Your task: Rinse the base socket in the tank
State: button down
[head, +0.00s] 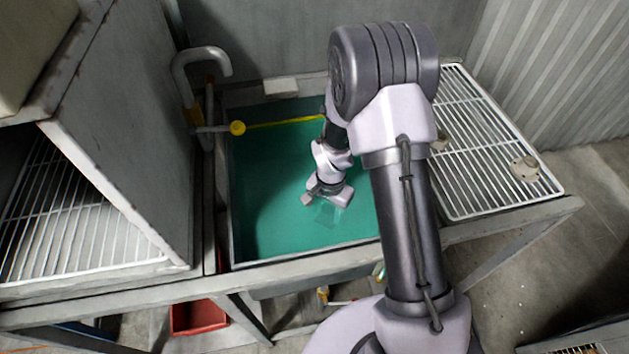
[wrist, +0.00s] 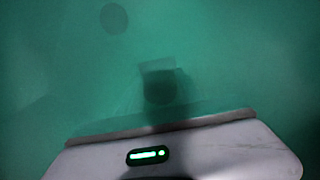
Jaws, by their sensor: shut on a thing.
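The tank (head: 232,240) is filled with green, murky liquid. My gripper (head: 325,214) reaches down into the liquid near the middle of the tank, and its fingers show only faintly through it. In the wrist view, a dark, blurred shape (wrist: 160,88) sits at the end of my gripper, and I take it for the base socket, held under the surface. My gripper is shut on it. Its details and its exact seat between the fingers are hidden by the liquid.
A white wire rack (head: 480,185) at the right of the tank bears a round beige part (head: 525,168) and another (head: 440,141). A bent grey pipe (head: 200,58) and a yellow bar (head: 285,122) stand at the tank's back left. A grey cabinet wall (head: 130,150) bounds the left.

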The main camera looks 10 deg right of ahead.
jog(key=shift+r, duration=0.15)
jog(key=shift+r+p, duration=0.6)
jog(key=shift+r, duration=0.2)
jog(key=shift+f+b, duration=0.6)
jog(key=shift+f, duration=0.3)
jog(key=shift+r, duration=0.15)
jog(key=shift+r+p, duration=0.6)
jog(key=shift+r, duration=0.15)
jog(key=shift+f, duration=0.1)
jog(key=shift+f+b, duration=0.6)
jog(key=shift+f, duration=0.2)
